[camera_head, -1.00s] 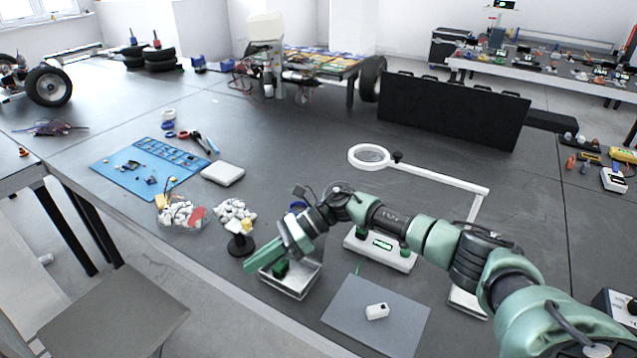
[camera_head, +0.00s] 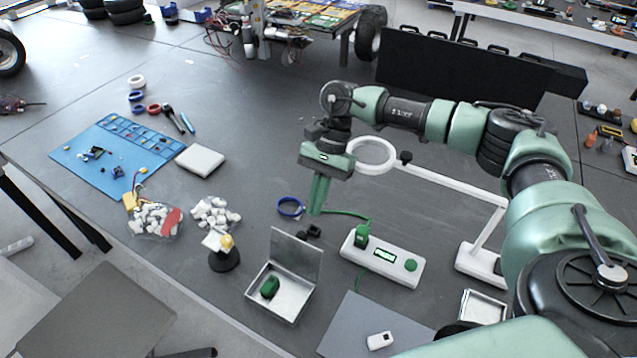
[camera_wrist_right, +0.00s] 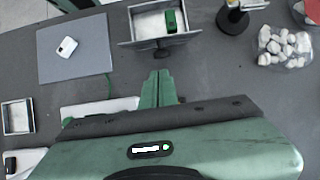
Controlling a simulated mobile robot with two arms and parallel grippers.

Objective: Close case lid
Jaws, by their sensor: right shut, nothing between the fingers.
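A small metal case (camera_head: 300,294) stands near the front edge of the table with a green object (camera_head: 270,287) inside. Its lid (camera_head: 296,254) stands raised along the far side. In the right wrist view the case (camera_wrist_right: 142,22) shows at the top, with the green object (camera_wrist_right: 171,22) in it. My right gripper (camera_head: 317,212) is shut and empty, pointing down above the table behind the raised lid. The closed fingers (camera_wrist_right: 158,75) also show in the wrist view, apart from the case. My left gripper is not in view.
A grey mat (camera_head: 350,325) bears a small white item (camera_head: 380,340). A round stand (camera_head: 224,260) is at the left. A blue tape ring (camera_head: 290,207) lies behind.

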